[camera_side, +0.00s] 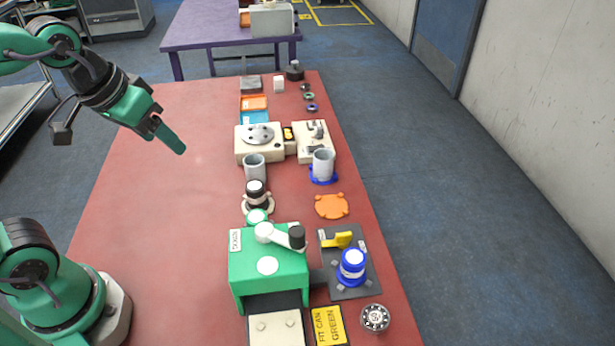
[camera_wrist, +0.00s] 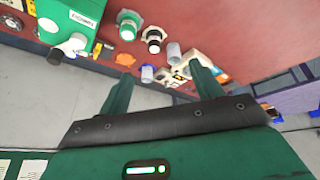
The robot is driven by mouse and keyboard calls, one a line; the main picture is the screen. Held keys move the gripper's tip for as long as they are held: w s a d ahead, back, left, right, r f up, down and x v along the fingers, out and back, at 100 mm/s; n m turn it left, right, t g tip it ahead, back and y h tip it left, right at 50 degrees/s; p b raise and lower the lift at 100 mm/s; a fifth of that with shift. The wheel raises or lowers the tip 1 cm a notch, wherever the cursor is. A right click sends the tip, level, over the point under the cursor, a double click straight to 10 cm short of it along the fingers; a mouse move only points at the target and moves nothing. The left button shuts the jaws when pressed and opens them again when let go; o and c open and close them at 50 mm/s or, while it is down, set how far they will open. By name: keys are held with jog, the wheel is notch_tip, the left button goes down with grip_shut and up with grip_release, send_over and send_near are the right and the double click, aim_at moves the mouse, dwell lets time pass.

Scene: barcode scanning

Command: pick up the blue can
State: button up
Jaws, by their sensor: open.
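The blue can (camera_side: 352,263), with a white band and a white top, stands upright on a dark grey plate (camera_side: 332,284) at the near right of the table. My gripper (camera_side: 170,138) is high over the left part of the red table, well to the left of the can and farther back, apart from it. In the wrist view my gripper (camera_wrist: 160,70) has its two green fingers spread with nothing held between them. I cannot make out the blue can in the wrist view.
A green machine (camera_side: 268,268) with a white arm and dark knob stands left of the can. A yellow lever (camera_side: 343,240) is just behind it. A black-and-white can (camera_side: 256,192), a green can (camera_side: 257,217) and grey cups (camera_side: 323,163) stand farther back. The table's left side is clear.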

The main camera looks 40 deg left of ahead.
jog(key=w+d+n+g, duration=0.2)
jog(key=w+d, duration=0.4)
jog(key=n+g, duration=0.3)
jog(key=n, duration=0.3)
send_over(354, 257)
jog(key=f, duration=1.6)
jog(key=shift+w+a, duration=0.1)
jog(key=shift+a, duration=0.1)
jog(key=shift+d+f, duration=0.25)
jog(key=shift+f, duration=3.95)
jog(key=c, duration=1.1)
